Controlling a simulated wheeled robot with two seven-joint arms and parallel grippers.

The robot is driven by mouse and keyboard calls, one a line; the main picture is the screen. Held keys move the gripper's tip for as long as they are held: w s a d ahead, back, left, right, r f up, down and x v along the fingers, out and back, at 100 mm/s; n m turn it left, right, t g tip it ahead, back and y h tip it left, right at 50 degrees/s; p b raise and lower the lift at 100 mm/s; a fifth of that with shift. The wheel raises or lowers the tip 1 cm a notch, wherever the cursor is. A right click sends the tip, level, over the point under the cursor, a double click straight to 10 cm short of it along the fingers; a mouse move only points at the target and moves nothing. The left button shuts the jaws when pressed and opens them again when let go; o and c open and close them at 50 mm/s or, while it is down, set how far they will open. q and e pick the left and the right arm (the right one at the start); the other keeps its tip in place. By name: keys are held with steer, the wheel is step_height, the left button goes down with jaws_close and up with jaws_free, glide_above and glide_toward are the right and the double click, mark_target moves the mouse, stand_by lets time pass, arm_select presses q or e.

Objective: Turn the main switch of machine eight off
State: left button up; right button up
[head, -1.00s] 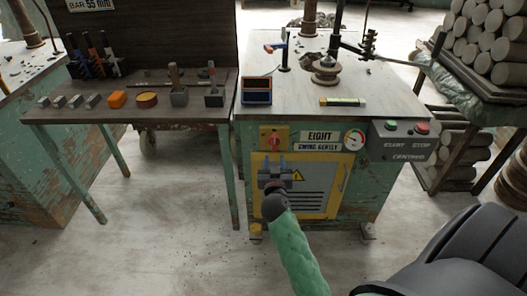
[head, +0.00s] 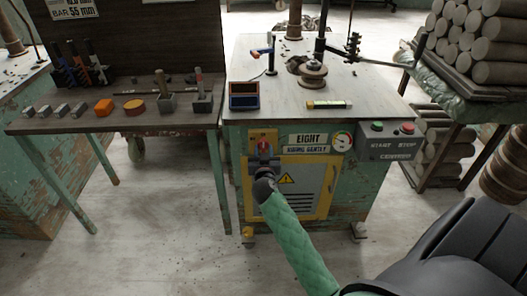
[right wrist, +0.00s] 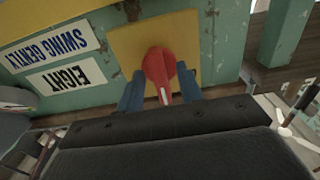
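Machine eight (head: 330,190) is a worn green cabinet with an "EIGHT" label (head: 308,139). Its main switch is a red knob (head: 264,146) on a yellow plate (head: 262,133), partly hidden by my gripper in the head view. My right gripper (head: 264,156) is at the front of the switch. In the right wrist view the red knob (right wrist: 157,66) stands between the two blue fingers of my right gripper (right wrist: 160,90), with a visible gap on each side. The fingers are open. The left gripper is not in view.
A grey START/STOP box (head: 390,142) and a round gauge (head: 342,141) are to the right of the switch. A yellow-framed panel (head: 320,200) is below. A tool table (head: 60,122) stands to the left.

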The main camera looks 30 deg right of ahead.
jaws_close()
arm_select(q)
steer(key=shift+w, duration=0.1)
arm_select(e)
steer(key=n+p, duration=0.1)
steer(key=n, duration=0.2)
steer(key=n+p, duration=0.2)
steer(key=n, duration=0.5)
steer(key=shift+r+p, duration=0.1)
steer(key=shift+p, duration=0.3)
steer(key=n+p, duration=0.3)
steer(key=n, duration=0.4)
steer(key=shift+a, duration=0.1)
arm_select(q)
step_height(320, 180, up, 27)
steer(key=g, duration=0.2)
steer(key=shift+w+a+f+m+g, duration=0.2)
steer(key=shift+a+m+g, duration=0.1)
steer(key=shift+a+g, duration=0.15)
arm_select(e)
steer(key=shift+f+n, duration=0.2)
steer(key=shift+n, duration=0.3)
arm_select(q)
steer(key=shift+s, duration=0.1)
